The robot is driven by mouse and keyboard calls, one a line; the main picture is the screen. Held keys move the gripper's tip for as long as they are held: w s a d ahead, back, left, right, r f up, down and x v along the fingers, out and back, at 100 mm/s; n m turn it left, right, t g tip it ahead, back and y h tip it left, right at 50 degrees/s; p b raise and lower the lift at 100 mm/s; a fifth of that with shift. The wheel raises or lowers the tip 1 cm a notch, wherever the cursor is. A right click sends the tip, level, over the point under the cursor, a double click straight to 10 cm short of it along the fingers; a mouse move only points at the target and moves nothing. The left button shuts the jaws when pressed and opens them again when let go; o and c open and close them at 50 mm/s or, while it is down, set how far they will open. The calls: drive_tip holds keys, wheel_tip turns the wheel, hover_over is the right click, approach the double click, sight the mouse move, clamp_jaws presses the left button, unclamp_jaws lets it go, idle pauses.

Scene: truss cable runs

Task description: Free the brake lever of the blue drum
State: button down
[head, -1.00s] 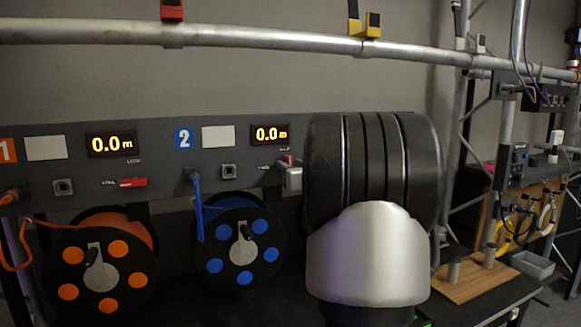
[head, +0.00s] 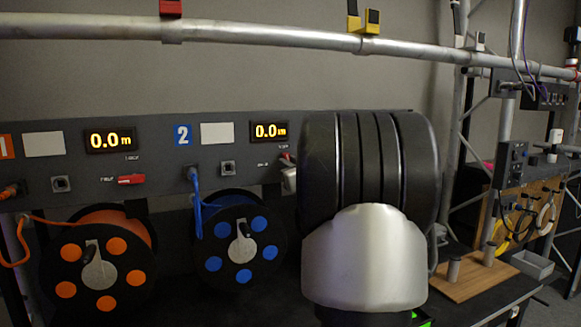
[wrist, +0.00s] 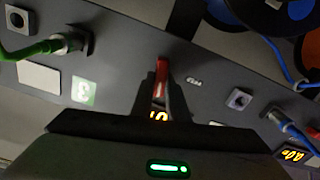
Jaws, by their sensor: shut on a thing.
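The blue drum (head: 241,250) sits below the panel in the head view, with its blue cable (head: 197,205) plugged in above. It shows only partly in the wrist view (wrist: 230,14). Its red brake lever (wrist: 162,72) stands out from the panel in the wrist view, roughly across the panel's long direction. My gripper (wrist: 160,92) is shut on the lever; its fingers are partly hidden by the gripper body. In the head view my arm hides most of this spot, and only a small bit of the lever (head: 286,157) shows.
The orange drum (head: 98,262) stands at left, its red lever (head: 131,179) lying flat along the panel (head: 65,155). A green plug (wrist: 66,43) sits near the green label (wrist: 84,92). A silver truss tube (head: 250,36) runs above. A wooden board (head: 470,275) lies at right.

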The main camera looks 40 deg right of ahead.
drive_tip(key=shift+w+a+f+n+b, duration=0.1)
drive_tip(key=shift+a+f+n+b, duration=0.1)
drive_tip(key=shift+n+b, duration=1.8)
drive_tip(key=shift+s+a+f+n+b, duration=0.15)
drive_tip(key=shift+n+b, duration=0.7)
drive_tip(key=shift+n, duration=2.3)
drive_tip(key=shift+w+a+f+n+b, duration=0.1)
drive_tip(key=shift+w+f+n+b, duration=0.1)
drive_tip(key=shift+n+b, duration=1.8)
drive_tip(key=shift+n+p, duration=0.55)
drive_tip(key=shift+n, duration=0.1)
drive_tip(key=c, duration=1.7)
unclamp_jaws()
